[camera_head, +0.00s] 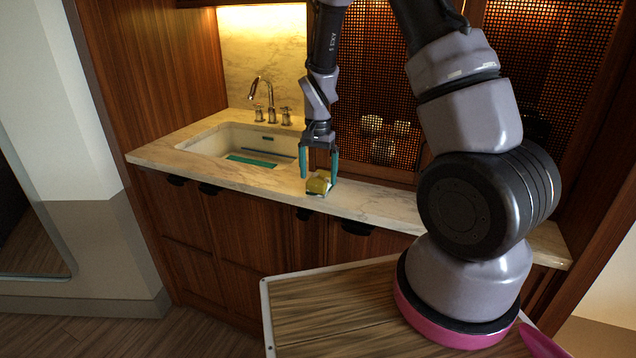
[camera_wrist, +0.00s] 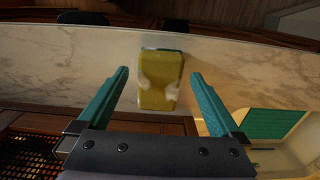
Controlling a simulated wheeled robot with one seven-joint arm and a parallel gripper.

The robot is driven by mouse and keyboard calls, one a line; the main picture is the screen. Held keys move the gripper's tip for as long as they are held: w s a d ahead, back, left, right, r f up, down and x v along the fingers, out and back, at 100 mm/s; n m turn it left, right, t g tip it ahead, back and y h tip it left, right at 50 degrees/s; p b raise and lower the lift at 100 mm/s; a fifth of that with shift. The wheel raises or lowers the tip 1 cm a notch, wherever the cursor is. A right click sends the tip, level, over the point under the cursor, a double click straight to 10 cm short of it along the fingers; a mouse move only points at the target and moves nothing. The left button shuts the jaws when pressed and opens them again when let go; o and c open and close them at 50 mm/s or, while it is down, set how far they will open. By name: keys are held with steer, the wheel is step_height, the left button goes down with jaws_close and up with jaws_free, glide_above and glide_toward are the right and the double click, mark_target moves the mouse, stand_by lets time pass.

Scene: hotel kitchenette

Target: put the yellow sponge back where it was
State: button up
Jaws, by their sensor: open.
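The yellow sponge (camera_head: 318,184) sits on the marble counter to the right of the sink, near the front edge. A thin dark teal layer shows along one end of it in the wrist view (camera_wrist: 160,80). My gripper (camera_head: 319,176) points down over the sponge with its two teal fingers apart. In the wrist view the sponge lies ahead of and between the open fingers (camera_wrist: 160,72), with a gap on each side. Neither finger visibly touches it.
The sink (camera_head: 225,143) with a teal piece (camera_head: 250,160) in it is left of the sponge. A chrome faucet (camera_head: 262,98) stands behind the sink. Glasses (camera_head: 384,140) show behind a mesh panel. The marble counter (camera_head: 375,207) right of the sponge is clear.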

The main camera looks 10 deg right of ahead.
step_height(320, 180, up, 9)
step_height(320, 180, up, 17)
steer(key=n+t+y, duration=0.1)
steer(key=t+y, duration=0.1)
steer(key=t, duration=0.1)
glide_above(318, 180)
steer(key=s+d, duration=0.4)
steer(key=s, duration=0.4)
steer(key=s+d+r+n+t, duration=0.1)
steer(key=s+r+t, duration=0.1)
steer(key=s+r, duration=0.2)
steer(key=s+d+r+n+t, duration=0.1)
steer(key=s+r, duration=0.3)
steer(key=s, duration=0.5)
steer(key=shift+s+d+t, duration=0.15)
steer(key=shift+d+t, duration=0.1)
steer(key=shift+t, duration=0.35)
